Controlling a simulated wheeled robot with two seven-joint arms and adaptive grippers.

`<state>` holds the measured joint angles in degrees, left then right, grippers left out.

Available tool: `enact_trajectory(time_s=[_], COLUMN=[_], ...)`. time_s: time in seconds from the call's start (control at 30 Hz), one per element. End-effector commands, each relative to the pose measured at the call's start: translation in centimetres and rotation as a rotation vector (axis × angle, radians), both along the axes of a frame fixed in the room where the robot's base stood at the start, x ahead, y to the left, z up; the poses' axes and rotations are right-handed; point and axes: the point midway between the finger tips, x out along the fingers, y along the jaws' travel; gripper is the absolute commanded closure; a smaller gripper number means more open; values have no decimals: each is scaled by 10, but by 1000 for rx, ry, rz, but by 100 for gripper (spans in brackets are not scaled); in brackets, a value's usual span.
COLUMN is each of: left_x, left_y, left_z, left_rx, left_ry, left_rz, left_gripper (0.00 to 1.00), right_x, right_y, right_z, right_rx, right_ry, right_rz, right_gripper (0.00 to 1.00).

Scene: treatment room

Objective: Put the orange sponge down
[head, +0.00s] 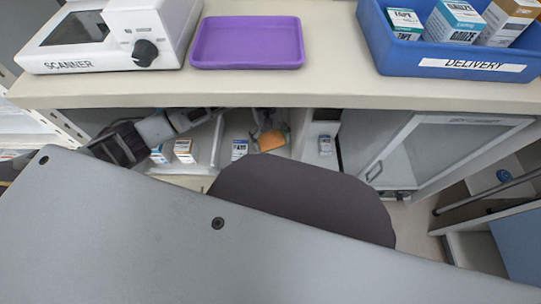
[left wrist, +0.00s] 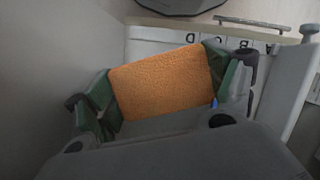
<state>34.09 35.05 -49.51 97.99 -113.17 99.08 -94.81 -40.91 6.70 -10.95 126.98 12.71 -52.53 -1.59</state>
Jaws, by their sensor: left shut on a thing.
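The orange sponge (head: 272,141) is in the lower space under the counter in the head view. My left gripper (head: 268,128) is shut on it. In the left wrist view the sponge (left wrist: 160,83) fills the gap between the green-padded fingers of the left gripper (left wrist: 165,88), slightly tilted. Whether the sponge touches the surface below cannot be told. My right gripper is not in view.
Small boxes (head: 183,151) and another box (head: 239,149) stand in the lower space near the sponge. A white panel with letters (left wrist: 240,45) lies behind it. On the counter (head: 330,90) are a purple tray (head: 248,43), a scanner (head: 110,38) and a blue delivery bin (head: 400,62).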

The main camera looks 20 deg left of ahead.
Motion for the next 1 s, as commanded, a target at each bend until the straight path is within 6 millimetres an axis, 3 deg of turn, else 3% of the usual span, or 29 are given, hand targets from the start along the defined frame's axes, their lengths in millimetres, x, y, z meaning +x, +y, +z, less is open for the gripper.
enact_trajectory(time_s=[0.43, 1.0], left_x=[0, -1], left_y=[0, 0], left_z=[-46, -59], left_rx=[0, 0], left_ry=[1, 2], left_rz=[0, 1], left_gripper=[55, 55], right_x=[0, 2], right_y=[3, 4], right_z=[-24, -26], right_rx=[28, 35], right_ry=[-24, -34], right_rz=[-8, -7], right_gripper=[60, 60])
